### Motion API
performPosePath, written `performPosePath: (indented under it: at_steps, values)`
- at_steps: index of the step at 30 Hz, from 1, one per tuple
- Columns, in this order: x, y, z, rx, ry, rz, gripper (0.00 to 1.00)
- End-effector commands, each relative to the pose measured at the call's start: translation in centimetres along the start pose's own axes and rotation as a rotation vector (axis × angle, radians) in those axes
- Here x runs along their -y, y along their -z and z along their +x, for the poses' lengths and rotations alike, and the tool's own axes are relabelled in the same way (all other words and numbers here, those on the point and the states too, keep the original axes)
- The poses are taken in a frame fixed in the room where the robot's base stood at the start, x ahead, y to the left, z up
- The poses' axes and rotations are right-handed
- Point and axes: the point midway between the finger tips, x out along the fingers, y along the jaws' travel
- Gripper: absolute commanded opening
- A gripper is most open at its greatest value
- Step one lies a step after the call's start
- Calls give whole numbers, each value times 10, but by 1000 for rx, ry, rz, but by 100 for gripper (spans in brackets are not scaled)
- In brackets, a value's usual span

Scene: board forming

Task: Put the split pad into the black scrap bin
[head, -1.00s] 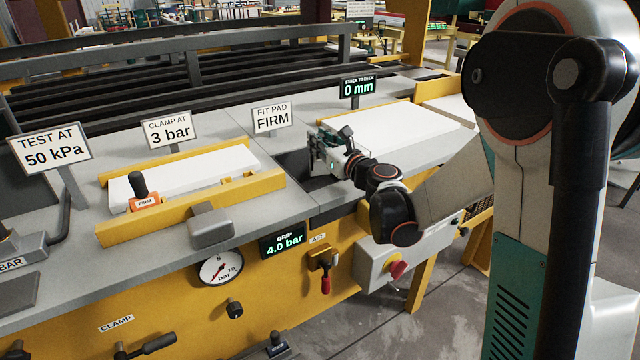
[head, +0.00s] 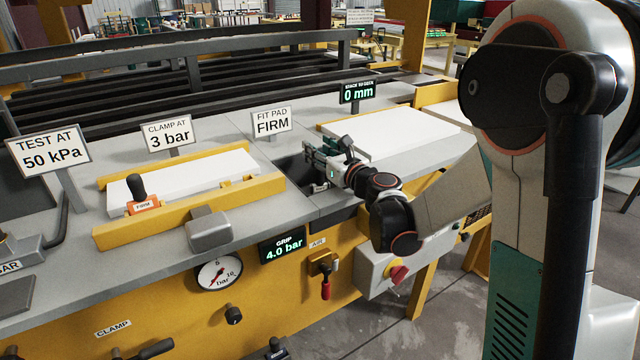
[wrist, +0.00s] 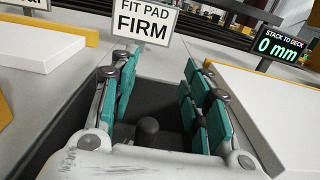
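My gripper (head: 318,166) is at the dark recess (head: 291,164) in the deck, behind the GRIP display. In the wrist view my gripper (wrist: 160,68) is open, with its teal-padded fingers apart. A dark round knob (wrist: 147,130) stands between the fingers, with gaps on both sides. What the knob belongs to is too dark to tell, so I cannot be sure it is the split pad. I cannot make out a black scrap bin for certain.
The FIT PAD FIRM sign (head: 271,122) stands behind the recess. A white board stack (head: 385,131) lies to its right, near the 0 mm display (head: 357,92). A yellow-railed fixture with a white board (head: 215,171) lies to its left.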

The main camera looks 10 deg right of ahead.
Motion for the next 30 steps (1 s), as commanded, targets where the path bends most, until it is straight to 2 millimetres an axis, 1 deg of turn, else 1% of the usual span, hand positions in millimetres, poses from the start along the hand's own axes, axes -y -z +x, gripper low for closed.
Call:
performPosePath:
  at_steps: [6,8,10,14,21,25,30]
  values:
    - [0,0,-1,0,0,0,43]
    - [0,0,-4,0,1,0,43]
    - [1,0,-12,0,2,0,43]
    - [0,0,-34,0,2,0,43]
    - [1,0,-84,0,3,0,43]
    - [1,0,-103,0,3,0,43]
    - [0,0,-117,0,1,0,43]
